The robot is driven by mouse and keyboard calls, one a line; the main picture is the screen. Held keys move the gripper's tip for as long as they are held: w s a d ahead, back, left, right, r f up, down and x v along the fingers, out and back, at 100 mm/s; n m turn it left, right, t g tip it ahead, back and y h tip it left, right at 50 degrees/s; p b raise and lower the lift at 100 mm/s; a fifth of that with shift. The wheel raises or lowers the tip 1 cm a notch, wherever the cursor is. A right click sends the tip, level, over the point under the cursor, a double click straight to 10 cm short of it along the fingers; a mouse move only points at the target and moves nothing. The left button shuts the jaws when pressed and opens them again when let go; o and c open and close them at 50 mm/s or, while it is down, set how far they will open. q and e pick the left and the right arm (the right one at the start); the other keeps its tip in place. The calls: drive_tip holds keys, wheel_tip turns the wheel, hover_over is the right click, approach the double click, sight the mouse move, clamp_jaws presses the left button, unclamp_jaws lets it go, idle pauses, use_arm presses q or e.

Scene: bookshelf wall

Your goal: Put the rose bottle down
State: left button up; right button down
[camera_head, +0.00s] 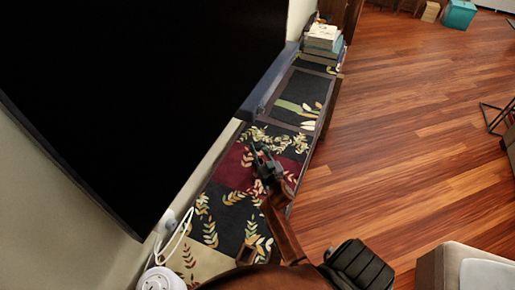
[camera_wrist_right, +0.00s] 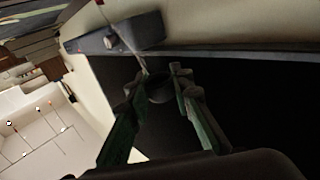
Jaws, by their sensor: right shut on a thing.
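My right gripper (camera_head: 259,154) is over the patterned top of the long low shelf (camera_head: 225,195), below the big black screen. In the right wrist view its two fingers (camera_wrist_right: 161,78) close on a dark rounded thing, which I take to be the rose bottle (camera_wrist_right: 160,90). A thin pale stem rises from it toward the upper left, with a red tip (camera_wrist_right: 100,2) at the picture's top edge. In the head view the bottle cannot be made out against the gripper and dark pattern. I cannot tell whether it touches the shelf. My left gripper is not in view.
The black screen (camera_head: 140,90) leans close on the left. A grey bar (camera_head: 268,80) lies along the wall side. Stacked books (camera_head: 323,42) stand at the shelf's far end. A white round device (camera_head: 160,279) with a cable is at the near end. Patterned shelf top around the gripper looks clear.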

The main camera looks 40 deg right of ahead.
drive_tip(key=c, duration=1.7)
unclamp_jaws()
drive_tip(key=shift+f, duration=0.1)
drive_tip(key=shift+r, duration=0.25)
drive_tip(key=p+v, duration=0.1)
drive_tip(key=v, duration=0.9)
drive_tip(key=shift+s+a, duration=0.1)
drive_tip(key=shift+s, duration=0.25)
drive_tip(key=shift+o, duration=0.5)
drive_tip(key=shift+s+a, duration=0.15)
drive_tip(key=shift+s, duration=0.4)
drive_tip(key=w+b, duration=0.1)
drive_tip(key=w+d+f+b, duration=0.1)
drive_tip(key=w+b, duration=0.2)
drive_tip(key=shift+w+d+f+b, duration=0.35)
drive_tip(key=shift+w, duration=0.05)
drive_tip(key=shift+b+x, duration=0.3)
drive_tip(key=shift+x, duration=2.3)
